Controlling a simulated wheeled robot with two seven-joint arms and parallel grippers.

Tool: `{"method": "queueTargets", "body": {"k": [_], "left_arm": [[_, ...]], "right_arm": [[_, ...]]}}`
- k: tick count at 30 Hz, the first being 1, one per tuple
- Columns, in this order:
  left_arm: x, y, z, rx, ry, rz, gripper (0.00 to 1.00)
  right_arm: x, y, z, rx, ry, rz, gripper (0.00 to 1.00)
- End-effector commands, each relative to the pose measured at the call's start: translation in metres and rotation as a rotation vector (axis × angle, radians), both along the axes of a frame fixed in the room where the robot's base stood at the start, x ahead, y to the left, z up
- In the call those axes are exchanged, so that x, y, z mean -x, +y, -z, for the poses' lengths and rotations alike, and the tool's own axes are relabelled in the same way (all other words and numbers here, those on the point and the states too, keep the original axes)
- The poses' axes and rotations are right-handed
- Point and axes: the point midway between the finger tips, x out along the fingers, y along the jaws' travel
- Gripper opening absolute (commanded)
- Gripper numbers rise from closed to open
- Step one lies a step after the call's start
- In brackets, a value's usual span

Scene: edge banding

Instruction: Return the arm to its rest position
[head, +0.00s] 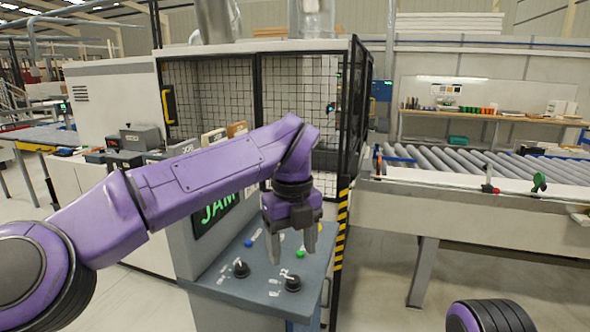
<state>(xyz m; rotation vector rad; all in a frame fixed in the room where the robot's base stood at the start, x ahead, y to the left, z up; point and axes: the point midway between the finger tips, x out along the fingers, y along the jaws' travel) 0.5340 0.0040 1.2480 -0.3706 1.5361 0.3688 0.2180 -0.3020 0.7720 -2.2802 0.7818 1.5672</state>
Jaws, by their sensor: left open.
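My left arm (200,165) is purple and reaches in from the left across the picture, raised and stretched forward. My left gripper (293,248) points down over the grey control panel (236,292), with its two fingers apart and nothing between them. The panel has a green button (299,254) near the fingers, a blue button (248,243) and two black knobs, one left (241,269) and one right (292,283). I cannot tell whether the fingers touch the panel. A screen (215,212) partly hidden behind my arm shows green letters reading "JAM". My right gripper is out of view.
A caged machine (210,95) with black mesh doors stands behind the panel. A yellow-black striped post (341,230) rises just right of the panel. A roller conveyor (470,163) runs off to the right.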

Motion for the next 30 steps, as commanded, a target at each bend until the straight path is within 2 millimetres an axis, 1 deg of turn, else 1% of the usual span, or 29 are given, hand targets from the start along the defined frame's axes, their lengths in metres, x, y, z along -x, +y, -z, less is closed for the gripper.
{"method": "queueTargets", "body": {"k": [1,2,10,13,17,20,23,26,27,29,30], "left_arm": [[0.000,0.000,0.000,0.000,0.000,0.000,0.65],[-0.001,0.001,0.005,-0.011,-0.001,0.004,0.65],[-0.013,0.017,0.051,-0.149,-0.041,0.079,0.65],[-0.017,0.027,0.075,-0.219,-0.056,0.122,0.65],[-0.024,0.046,0.116,-0.345,-0.076,0.209,0.65],[-0.029,0.066,0.155,-0.467,-0.088,0.309,0.65],[-0.032,0.090,0.203,-0.613,-0.090,0.456,0.65],[-0.029,0.122,0.266,-0.792,-0.070,0.690,0.65],[-0.025,0.136,0.295,-0.865,-0.051,0.813,0.65],[-0.014,0.158,0.339,-0.963,-0.012,1.021,0.65],[-0.004,0.171,0.367,-1.014,0.021,1.170,0.65]], "right_arm": [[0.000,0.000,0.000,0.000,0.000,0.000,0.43],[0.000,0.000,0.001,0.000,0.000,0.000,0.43],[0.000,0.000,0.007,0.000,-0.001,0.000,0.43],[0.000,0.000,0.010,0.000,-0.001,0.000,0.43],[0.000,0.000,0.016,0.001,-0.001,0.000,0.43],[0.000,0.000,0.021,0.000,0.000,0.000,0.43],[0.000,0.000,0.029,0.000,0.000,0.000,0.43],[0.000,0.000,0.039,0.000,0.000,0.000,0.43],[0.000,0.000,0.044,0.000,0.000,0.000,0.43],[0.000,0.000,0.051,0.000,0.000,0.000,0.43],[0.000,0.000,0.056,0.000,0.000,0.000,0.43]]}}
